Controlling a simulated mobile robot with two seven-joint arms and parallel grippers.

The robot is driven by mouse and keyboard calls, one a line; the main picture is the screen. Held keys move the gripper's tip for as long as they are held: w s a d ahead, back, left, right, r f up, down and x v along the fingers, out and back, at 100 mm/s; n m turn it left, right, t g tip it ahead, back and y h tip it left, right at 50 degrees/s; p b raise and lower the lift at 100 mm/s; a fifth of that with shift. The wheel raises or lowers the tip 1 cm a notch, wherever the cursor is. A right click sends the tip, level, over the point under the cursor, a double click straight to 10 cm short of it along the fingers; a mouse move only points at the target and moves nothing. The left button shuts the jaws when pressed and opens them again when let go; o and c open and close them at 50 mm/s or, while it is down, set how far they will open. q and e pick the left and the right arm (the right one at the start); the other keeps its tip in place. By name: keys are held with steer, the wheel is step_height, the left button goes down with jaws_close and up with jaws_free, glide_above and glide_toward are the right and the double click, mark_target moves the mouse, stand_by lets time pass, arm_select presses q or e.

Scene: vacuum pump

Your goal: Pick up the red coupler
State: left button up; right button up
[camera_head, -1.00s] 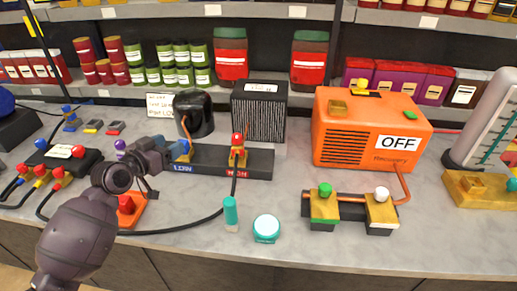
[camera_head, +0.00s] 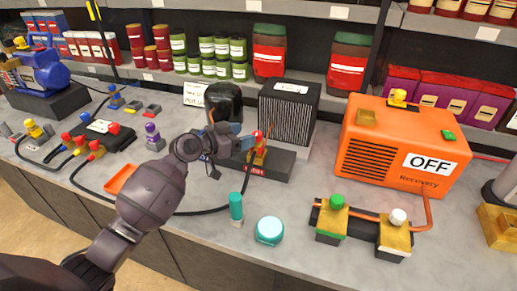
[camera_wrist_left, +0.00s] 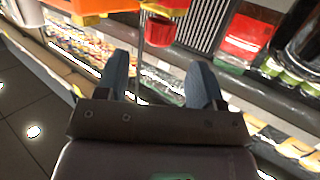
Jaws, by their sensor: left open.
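A red-topped coupler (camera_head: 257,137) stands upright on a brass fitting at the red-labelled end of a dark block (camera_head: 280,163), with a black hose running from it. My left gripper (camera_head: 243,143) is open just left of this coupler, its blue-grey fingers close to the red top. Whether they touch cannot be told. In the left wrist view the open fingers (camera_wrist_left: 160,75) have nothing gripped between them, and a red part (camera_wrist_left: 163,30) shows just beyond the tips. The gripper hides the block's left end. My right gripper is not in view.
An orange recovery machine (camera_head: 400,148) reading OFF stands at right. A black canister (camera_head: 225,101) and finned box (camera_head: 288,108) stand behind. A hosed manifold (camera_head: 97,137) is at left.

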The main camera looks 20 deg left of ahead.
mark_target(261, 132)
arm_select(q)
steer(key=shift+f+x, duration=0.15)
steer(key=shift+x, duration=1.75)
steer(key=shift+f+x, duration=0.1)
steer(key=shift+x, duration=1.75)
steer(key=shift+s, duration=0.15)
jaws_close()
